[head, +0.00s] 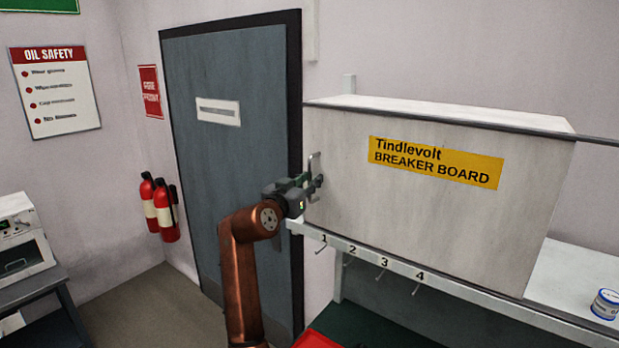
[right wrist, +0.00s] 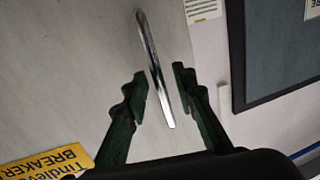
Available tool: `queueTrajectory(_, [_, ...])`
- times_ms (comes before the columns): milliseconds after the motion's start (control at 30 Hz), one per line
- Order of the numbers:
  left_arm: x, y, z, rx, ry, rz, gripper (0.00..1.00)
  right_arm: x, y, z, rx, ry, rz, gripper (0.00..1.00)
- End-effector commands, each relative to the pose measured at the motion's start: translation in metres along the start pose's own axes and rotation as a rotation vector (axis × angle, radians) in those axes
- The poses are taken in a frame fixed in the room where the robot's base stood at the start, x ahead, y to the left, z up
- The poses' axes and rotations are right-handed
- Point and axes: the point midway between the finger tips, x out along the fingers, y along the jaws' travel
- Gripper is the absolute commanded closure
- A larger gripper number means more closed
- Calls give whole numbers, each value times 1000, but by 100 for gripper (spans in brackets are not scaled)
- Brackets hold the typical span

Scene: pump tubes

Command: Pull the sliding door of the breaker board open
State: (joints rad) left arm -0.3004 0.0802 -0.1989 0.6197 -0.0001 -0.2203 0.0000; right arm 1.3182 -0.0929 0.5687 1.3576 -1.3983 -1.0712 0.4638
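The breaker board is a pale box on the wall, its front covered by a light grey sliding door (head: 430,225) with a yellow "Tindlevolt BREAKER BOARD" label (head: 436,162). An upright metal handle (head: 314,162) sits near the door's left edge. My right gripper (head: 312,184) is at this handle in the head view. In the right wrist view the open fingers (right wrist: 160,85) stand on either side of the handle bar (right wrist: 152,60), with gaps visible between bar and fingers. Whether either finger touches it I cannot tell. My left gripper is not in view.
A dark rail (head: 597,139) runs along the door's top and past its right end. Below is a white ledge (head: 450,286) with numbered hooks; a blue-and-white tin (head: 606,304) stands at right. A grey room door (head: 235,150) and red extinguishers (head: 163,207) are left.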

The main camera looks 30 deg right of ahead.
Motion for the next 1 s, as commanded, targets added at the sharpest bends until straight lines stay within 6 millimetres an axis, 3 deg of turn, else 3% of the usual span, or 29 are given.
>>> queueTrajectory(267, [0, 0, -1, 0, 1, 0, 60, 2, 0, 1, 0, 0, -1, 75])
queueTrajectory(667, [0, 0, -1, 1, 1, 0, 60, 2, 0, 0, -1, 1, -1, 100])
queueTrajectory(1000, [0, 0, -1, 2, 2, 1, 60, 2, -1, 0, -1, 1, -1, 100])
